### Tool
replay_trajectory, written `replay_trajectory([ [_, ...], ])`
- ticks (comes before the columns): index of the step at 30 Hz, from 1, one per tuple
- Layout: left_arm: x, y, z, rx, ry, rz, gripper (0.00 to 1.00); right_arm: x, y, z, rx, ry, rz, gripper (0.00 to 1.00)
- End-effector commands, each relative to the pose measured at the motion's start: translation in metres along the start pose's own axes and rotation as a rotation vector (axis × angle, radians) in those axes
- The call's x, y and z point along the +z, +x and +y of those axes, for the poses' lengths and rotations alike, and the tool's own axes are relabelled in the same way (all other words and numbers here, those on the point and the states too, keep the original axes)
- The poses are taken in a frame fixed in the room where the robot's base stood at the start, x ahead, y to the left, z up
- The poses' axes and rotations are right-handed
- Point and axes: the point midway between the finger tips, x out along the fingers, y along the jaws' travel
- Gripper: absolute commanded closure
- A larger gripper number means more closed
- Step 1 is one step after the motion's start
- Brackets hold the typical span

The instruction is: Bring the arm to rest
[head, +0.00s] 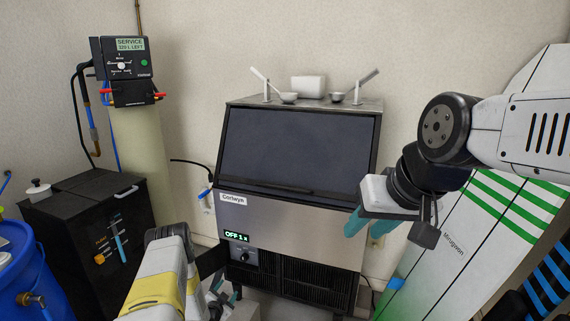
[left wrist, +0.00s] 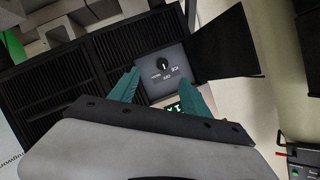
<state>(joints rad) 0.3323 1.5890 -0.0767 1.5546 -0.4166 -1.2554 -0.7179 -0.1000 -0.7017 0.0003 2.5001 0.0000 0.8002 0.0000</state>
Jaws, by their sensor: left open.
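The ice maker (head: 290,239) stands against the back wall with its dark slanted lid (head: 297,146) shut. Its green display (head: 236,236) reads "OFF", above a control knob (head: 244,256). A dark panel flap (head: 211,261) stands out beside the knob. My left gripper (head: 223,296) is low at the machine's front left, partly hidden by its own arm. In the left wrist view its teal fingers (left wrist: 160,92) are apart and empty, with the knob (left wrist: 163,64) beyond them. My right gripper (head: 370,226) hangs at the machine's right side, fingers apart, nothing between them.
A black box (head: 85,215) and a blue barrel (head: 30,280) stand at the left, near a tan cylinder with a service unit (head: 125,70). Scoops and a white block (head: 308,87) sit on the machine.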

Motion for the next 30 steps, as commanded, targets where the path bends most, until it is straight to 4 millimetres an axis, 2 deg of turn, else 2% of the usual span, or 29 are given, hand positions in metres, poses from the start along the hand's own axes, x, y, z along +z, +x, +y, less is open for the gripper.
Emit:
replay_trajectory([
  [8,-0.024,0.009,-0.029,0.011,-0.012,-0.030,0.44,0.000,0.000,0.000,0.000,0.000,-0.002,0.64],
  [17,-0.078,0.016,-0.085,0.026,-0.046,-0.089,0.44,0.000,0.000,0.000,0.000,0.000,-0.002,0.64],
  [20,-0.108,0.013,-0.112,0.030,-0.067,-0.118,0.44,0.000,0.000,0.000,0.000,0.000,-0.002,0.64],
  [23,-0.148,0.004,-0.144,0.038,-0.100,-0.157,0.44,0.000,0.000,0.000,0.000,0.000,-0.002,0.64],
  [26,-0.191,-0.013,-0.173,0.048,-0.143,-0.201,0.44,0.000,0.000,0.000,0.000,0.000,-0.002,0.64],
  [30,-0.249,-0.050,-0.205,0.061,-0.209,-0.258,0.44,0.000,0.000,0.000,0.000,0.000,-0.002,0.64],
])
